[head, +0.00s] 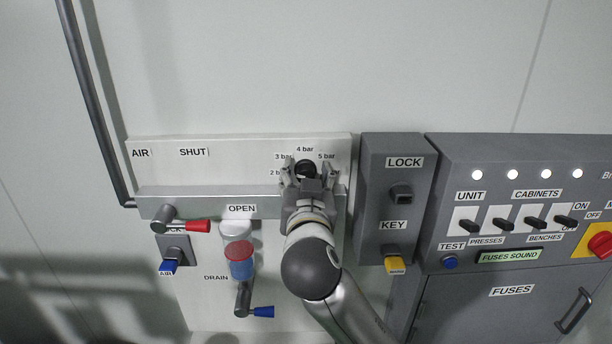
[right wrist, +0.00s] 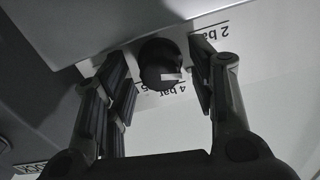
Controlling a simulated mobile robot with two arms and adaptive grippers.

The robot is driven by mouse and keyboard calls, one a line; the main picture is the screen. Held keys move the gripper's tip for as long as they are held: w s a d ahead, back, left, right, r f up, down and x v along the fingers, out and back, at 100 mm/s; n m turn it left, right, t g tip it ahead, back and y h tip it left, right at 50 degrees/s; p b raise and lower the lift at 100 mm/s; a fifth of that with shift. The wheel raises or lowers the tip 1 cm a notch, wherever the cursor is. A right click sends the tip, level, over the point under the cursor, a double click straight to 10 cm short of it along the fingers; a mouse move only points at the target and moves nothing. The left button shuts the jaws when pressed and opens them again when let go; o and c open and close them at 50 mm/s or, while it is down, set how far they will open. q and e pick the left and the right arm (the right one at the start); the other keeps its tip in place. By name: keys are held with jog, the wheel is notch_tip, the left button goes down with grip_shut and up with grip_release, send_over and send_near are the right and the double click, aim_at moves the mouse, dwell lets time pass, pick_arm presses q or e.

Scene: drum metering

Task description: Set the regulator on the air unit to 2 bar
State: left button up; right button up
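The regulator is a round black knob (head: 305,167) on the light air unit panel (head: 240,150), under a dial with bar labels. My right gripper (head: 307,174) is at the knob, with one finger on each side. In the right wrist view the knob (right wrist: 160,60) stands between the open fingers (right wrist: 165,82), with a clear gap on the right finger's side. A white mark shows on the knob. The "2 bar" and "4 bar" labels show there upside down. The gripper hides part of the dial in the head view; I cannot tell the exact setting. My left gripper is not in view.
The grey lock box (head: 373,205) and fuse cabinet (head: 450,300) stand close on the right.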

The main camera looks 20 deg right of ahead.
jog(key=c, duration=0.9)
jog(key=shift+n, duration=0.9)
jog(key=n, duration=0.3)
jog(key=shift+n, duration=0.3)
jog(key=o, duration=1)
